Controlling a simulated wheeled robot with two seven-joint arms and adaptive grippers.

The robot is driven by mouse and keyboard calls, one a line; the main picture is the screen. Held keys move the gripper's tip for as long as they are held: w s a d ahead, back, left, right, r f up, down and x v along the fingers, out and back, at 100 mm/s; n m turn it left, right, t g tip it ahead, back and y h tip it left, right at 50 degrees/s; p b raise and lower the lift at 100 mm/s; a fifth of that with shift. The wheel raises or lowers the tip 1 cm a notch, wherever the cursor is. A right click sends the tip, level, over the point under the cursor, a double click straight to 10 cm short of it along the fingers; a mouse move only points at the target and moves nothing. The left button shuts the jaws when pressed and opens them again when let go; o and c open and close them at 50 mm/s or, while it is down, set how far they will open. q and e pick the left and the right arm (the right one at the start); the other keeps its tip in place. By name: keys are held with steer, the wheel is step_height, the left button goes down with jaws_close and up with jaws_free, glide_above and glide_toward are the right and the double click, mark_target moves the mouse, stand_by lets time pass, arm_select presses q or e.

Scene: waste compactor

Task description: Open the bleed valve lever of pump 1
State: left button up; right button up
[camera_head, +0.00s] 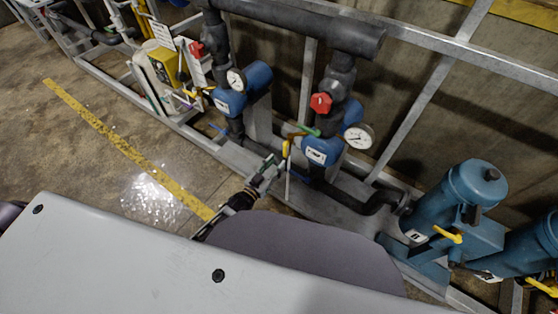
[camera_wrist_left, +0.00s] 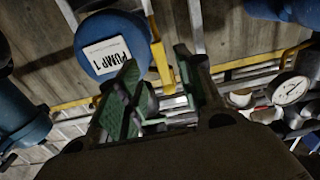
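Pump 1 (camera_wrist_left: 93,40) is a blue rounded body with a white "PUMP 1" label, tilted in the left wrist view. In the head view the blue pump (camera_head: 327,146) beside my gripper appears to be the same one. A yellow lever (camera_wrist_left: 158,55) runs beside the label, its lower end showing between my finger tips. It also shows in the head view (camera_head: 286,148) as a short upright yellow piece left of the pump. My left gripper (camera_head: 270,165), also in the wrist view (camera_wrist_left: 160,80), is open, close to the lever. Contact cannot be told. My right gripper is out of view.
A second blue pump (camera_head: 230,98) with a gauge stands further left. A red valve knob (camera_head: 321,103) and a gauge (camera_head: 359,136) sit by the near pump. Blue cylinders (camera_head: 457,197) stand at right. Open floor (camera_head: 100,165) lies left.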

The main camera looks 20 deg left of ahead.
arm_select(q)
steer(key=shift+v, duration=2.45)
steer(key=shift+s, duration=0.1)
